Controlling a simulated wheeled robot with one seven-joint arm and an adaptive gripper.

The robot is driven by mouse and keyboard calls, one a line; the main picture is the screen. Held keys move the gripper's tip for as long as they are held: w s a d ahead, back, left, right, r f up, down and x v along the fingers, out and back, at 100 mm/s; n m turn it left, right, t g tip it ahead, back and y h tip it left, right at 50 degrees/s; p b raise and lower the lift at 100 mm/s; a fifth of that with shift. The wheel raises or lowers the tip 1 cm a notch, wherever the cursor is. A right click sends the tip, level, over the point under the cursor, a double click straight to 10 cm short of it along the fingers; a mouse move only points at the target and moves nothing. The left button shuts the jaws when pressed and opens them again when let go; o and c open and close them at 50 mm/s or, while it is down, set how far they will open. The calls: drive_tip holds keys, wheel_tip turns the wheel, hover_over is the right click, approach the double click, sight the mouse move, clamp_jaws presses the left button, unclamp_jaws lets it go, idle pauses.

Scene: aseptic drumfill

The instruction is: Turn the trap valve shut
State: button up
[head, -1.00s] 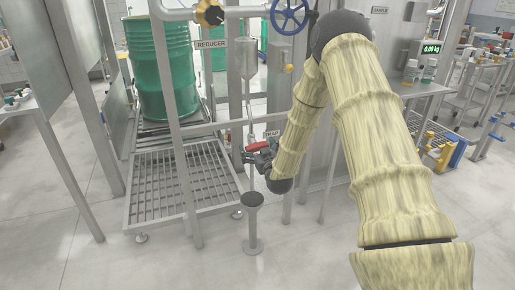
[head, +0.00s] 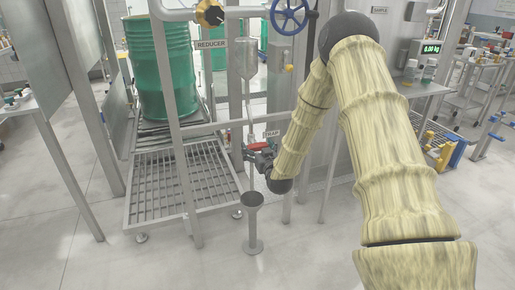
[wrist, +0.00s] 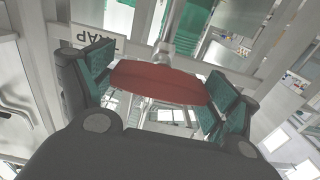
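The trap valve's red handle (head: 258,145) is on the thin vertical pipe by the TRAP label, lying nearly level in the head view. In the wrist view the red handle (wrist: 160,83) stretches across the space between my two fingers. My gripper (wrist: 160,90) is open, its teal pads wide apart on either side of the handle. The handle's ends are close to the pads; I cannot tell whether they touch. In the head view my gripper (head: 257,155) is at the valve, coming from the lower right. The valve body is mostly hidden.
A funnel-topped stand (head: 253,222) is on the floor just below the valve. A slatted platform (head: 180,185) and a green drum (head: 160,68) are to the left. Frame posts and pipes surround the valve. The floor in front is clear.

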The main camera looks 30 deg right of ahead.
idle(0.4)
drive_tip(key=v, duration=1.2)
idle(0.3)
drive_tip(key=s+a+f+n+g+y, duration=0.1)
drive_tip(key=s+a+f+g, duration=0.2)
drive_tip(key=s+a+f, duration=0.35)
drive_tip(key=s+a+f+g+y, duration=0.2)
drive_tip(key=s+a+f+g, duration=0.15)
drive_tip(key=f, duration=0.65)
drive_tip(key=s+a+f+n+g+y, duration=0.1)
drive_tip(key=s+a+f+g, duration=0.2)
drive_tip(key=s+a+f, duration=0.4)
drive_tip(key=s+a+f+g, duration=0.4)
drive_tip(key=s+f, duration=0.4)
drive_tip(key=s, duration=0.2)
drive_tip(key=s+a+f+g, duration=0.1)
drive_tip(key=s+a+g, duration=0.1)
drive_tip(key=s, duration=0.5)
drive_tip(key=s+a+f+g, duration=0.2)
drive_tip(key=s+a, duration=0.1)
drive_tip(key=s, duration=0.4)
drive_tip(key=shift+n, duration=0.3)
drive_tip(key=r+p, duration=1.8)
drive_tip(key=r, duration=0.1)
drive_tip(key=shift+s+d+p, duration=0.1)
drive_tip(key=shift+d+p, duration=0.15)
drive_tip(key=shift+p, duration=0.05)
